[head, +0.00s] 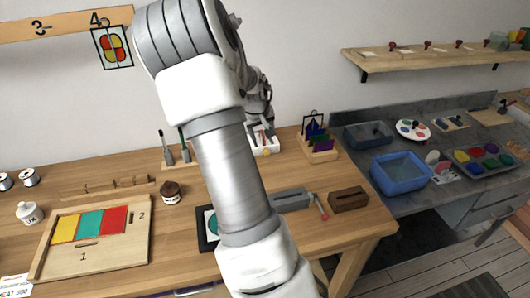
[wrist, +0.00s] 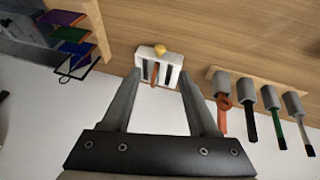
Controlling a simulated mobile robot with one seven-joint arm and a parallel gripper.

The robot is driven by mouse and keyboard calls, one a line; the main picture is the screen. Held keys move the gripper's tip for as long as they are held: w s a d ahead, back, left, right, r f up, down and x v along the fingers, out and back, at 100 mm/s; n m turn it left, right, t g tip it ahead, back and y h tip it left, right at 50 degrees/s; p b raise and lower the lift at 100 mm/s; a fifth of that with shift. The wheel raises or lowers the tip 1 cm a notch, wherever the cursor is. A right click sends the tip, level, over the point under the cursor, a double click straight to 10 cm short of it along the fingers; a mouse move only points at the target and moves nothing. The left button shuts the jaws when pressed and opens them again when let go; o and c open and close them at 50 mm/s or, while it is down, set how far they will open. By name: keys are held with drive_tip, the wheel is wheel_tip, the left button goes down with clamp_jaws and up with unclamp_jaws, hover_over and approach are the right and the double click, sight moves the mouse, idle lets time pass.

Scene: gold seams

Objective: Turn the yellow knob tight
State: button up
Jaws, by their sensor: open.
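The yellow knob (wrist: 160,50) sits at the far edge of a small white fixture (wrist: 146,66) on the wooden table in the wrist view. The fixture has dark slots and a reddish-brown strip (wrist: 155,72) across it. My gripper (wrist: 158,74) is open, with its fingertips on either side of the fixture in the picture and nothing held. I cannot tell its height above the fixture. In the head view the fixture (head: 265,142) stands toward the back of the table, partly behind my arm. The knob cannot be made out there.
A tool rack (wrist: 262,88) stands right of the fixture in the wrist view. A rack of coloured panes (head: 319,147) stands to its right in the head view. The wooden table (head: 110,175) also bears a board of coloured panes (head: 92,240) and a dark jar (head: 171,193).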

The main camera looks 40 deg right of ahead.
drive_tip(key=b+x, duration=0.1)
drive_tip(key=x, duration=1.2)
drive_tip(key=shift+f, duration=0.15)
clamp_jaws()
